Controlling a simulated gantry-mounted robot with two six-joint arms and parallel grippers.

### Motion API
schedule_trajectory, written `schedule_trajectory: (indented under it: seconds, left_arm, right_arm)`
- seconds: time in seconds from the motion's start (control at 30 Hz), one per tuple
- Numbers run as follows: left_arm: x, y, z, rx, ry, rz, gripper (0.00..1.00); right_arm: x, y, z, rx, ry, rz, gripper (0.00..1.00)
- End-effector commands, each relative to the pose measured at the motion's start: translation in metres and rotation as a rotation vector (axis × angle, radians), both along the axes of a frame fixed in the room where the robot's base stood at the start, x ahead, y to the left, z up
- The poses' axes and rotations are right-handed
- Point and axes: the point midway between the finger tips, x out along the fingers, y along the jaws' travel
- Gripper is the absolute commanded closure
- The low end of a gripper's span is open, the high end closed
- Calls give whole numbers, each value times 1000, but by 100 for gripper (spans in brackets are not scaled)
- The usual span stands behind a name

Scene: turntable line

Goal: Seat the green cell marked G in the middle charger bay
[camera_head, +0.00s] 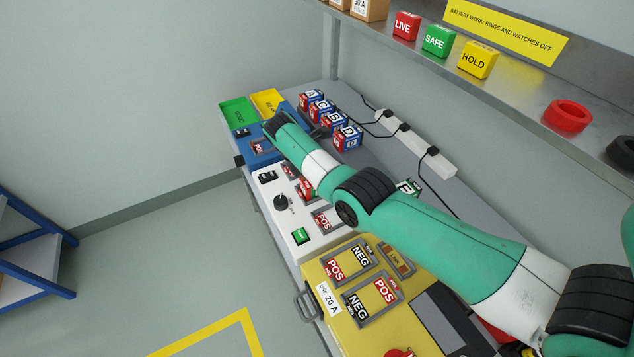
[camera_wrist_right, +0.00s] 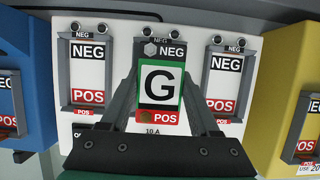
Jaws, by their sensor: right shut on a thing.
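The green-bordered cell marked G (camera_wrist_right: 160,85) is between the fingers of my right gripper (camera_wrist_right: 160,108) in the right wrist view. It lies over the middle bay (camera_wrist_right: 138,52) of the white charger (camera_wrist_right: 122,42), with its NEG end toward the top and red POS end toward the bottom, in line with the bay. I cannot tell whether it rests on the bay floor or sits slightly above it. My left gripper is not in view.
The neighbouring left bay (camera_wrist_right: 88,70) and right bay (camera_wrist_right: 222,70) look empty. A yellow charger (camera_head: 338,297) stands nearer and a blue one (camera_head: 249,143) farther. Several lettered cells (camera_head: 346,138) and a power strip (camera_head: 415,143) are behind. A shelf (camera_head: 520,85) runs above.

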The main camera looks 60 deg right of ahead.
Motion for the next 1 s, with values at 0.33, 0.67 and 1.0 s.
schedule_trajectory:
  seconds: [0.33,0.67,1.0]
  left_arm:
    - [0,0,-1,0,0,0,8]
    - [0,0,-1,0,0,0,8]
    - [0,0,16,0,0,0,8]
  right_arm:
    - [0,0,-1,-1,-1,0,31]
    - [0,0,-1,-1,-1,0,8]
    - [9,10,37,-3,-4,2,8]
